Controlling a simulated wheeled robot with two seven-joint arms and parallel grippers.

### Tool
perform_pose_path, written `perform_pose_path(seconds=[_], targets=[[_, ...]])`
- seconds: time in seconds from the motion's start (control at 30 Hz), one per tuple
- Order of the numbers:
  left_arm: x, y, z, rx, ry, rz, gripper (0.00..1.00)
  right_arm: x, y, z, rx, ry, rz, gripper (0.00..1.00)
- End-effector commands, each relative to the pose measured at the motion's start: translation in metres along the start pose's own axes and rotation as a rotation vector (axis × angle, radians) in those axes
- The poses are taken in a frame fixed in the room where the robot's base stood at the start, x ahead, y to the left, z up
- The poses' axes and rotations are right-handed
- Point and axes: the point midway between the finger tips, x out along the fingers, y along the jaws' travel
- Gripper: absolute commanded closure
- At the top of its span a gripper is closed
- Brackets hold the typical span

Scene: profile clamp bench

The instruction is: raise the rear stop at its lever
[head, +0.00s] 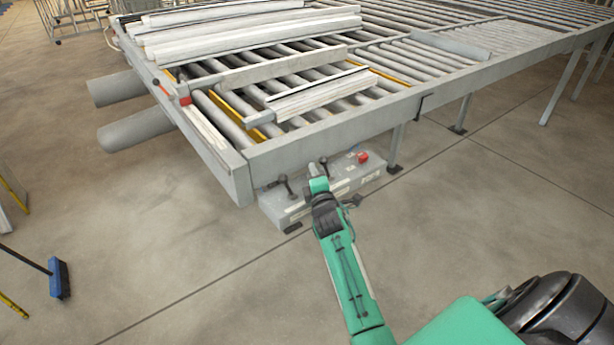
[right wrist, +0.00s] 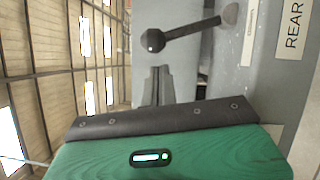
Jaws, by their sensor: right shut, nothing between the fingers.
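The grey control box (head: 345,182) sits low under the near edge of the roller table. One black lever (head: 284,183) stands on its left part and another dark lever (head: 323,161) shows just behind my right gripper (head: 313,169). In the right wrist view, a black lever (right wrist: 185,34) with a round knob runs left from its pivot, near a white label reading REAR (right wrist: 292,28). My right gripper's fingers (right wrist: 157,70) are shut and empty, just short of the knob, with a small gap in the picture. Which part is the rear stop, I cannot tell. My left gripper is out of view.
A red button (head: 363,157) is on the box to the right of the levers. The roller table (head: 335,128) overhangs the box and carries several long profiles. A table leg (head: 394,148) stands to the right. The floor in front is clear; a blue broom (head: 59,278) is far left.

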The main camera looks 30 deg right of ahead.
Motion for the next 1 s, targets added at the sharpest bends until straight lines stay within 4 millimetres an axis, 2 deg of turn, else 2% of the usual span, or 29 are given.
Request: perform_pose_path(seconds=[0.13, 0.53, 1.0], targets=[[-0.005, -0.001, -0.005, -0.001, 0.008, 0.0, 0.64, 0.002, 0.0, 0.009, -0.001, 0.0, -0.002, 1.0], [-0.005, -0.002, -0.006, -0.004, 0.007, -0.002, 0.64, 0.002, 0.0, 0.01, 0.002, 0.0, -0.002, 1.0], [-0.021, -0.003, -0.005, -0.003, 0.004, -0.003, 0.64, 0.005, 0.004, 0.016, 0.07, -0.001, -0.035, 1.0]])
